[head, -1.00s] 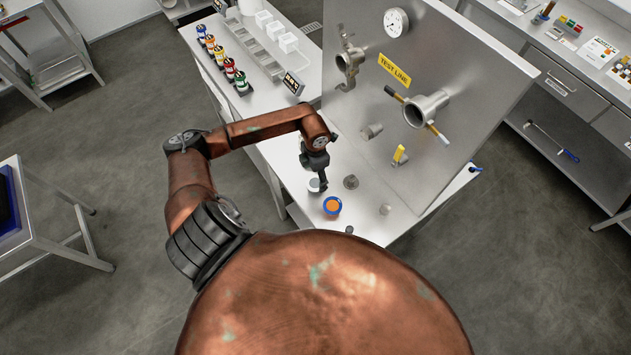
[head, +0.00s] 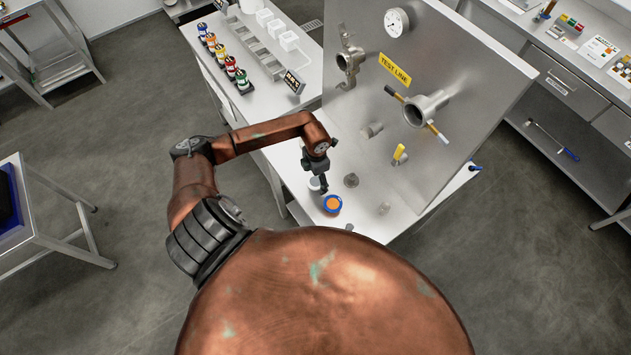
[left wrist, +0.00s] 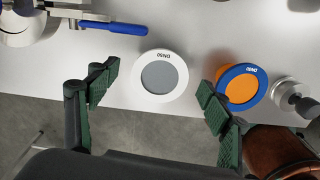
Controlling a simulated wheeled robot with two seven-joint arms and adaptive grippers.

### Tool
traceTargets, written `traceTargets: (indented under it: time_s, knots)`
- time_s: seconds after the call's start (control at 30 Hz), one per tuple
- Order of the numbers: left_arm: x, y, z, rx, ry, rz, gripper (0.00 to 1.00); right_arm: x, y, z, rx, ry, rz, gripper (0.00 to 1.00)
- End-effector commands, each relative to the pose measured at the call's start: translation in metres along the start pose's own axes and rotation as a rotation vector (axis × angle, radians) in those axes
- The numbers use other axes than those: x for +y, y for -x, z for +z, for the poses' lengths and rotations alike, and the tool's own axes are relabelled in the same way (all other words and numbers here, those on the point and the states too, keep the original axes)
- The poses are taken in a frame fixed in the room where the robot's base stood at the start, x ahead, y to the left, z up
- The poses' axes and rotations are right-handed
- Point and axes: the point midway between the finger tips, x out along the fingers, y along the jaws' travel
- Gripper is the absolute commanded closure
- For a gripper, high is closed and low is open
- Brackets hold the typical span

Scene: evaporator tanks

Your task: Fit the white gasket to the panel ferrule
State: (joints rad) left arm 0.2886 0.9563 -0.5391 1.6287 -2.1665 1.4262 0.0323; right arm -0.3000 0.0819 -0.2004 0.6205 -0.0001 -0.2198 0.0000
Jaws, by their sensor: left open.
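The white gasket (left wrist: 178,102) is a flat white ring around a grey centre, marked DN50, lying on the bench top. In the head view it (head: 313,184) is partly hidden by my left gripper (head: 323,186). In the left wrist view my left gripper (left wrist: 160,94) is open and empty, its green-padded fingers apart on either side of the gasket; no contact shows. The upright steel panel (head: 455,70) carries an open metal pipe end (head: 427,106) below the TEST LINE label and another fitting (head: 349,62) further left. I cannot tell which is the ferrule. My right gripper is out of view.
A blue ring with an orange centre (left wrist: 241,88) lies close right of the gasket, beside a metal knob (left wrist: 291,94). A blue-handled metal clamp (left wrist: 112,27) lies at upper left. Several coloured jars stand at the bench's far end.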

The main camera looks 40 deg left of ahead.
Motion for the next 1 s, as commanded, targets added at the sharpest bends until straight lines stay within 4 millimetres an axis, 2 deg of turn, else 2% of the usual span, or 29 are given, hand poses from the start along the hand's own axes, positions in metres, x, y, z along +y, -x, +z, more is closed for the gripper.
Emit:
traceTargets:
  time_s: [0.43,0.87,1.0]
  knots:
    - [0.0000,-0.0016,-0.0001,0.000,0.000,0.000,0.28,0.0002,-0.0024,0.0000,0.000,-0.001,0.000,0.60]
    - [0.0001,-0.0017,-0.0003,0.000,0.000,0.000,0.58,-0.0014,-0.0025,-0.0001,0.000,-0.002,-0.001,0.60]
    - [0.0002,-0.0017,-0.0003,0.000,0.000,0.000,0.58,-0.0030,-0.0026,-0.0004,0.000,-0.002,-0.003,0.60]
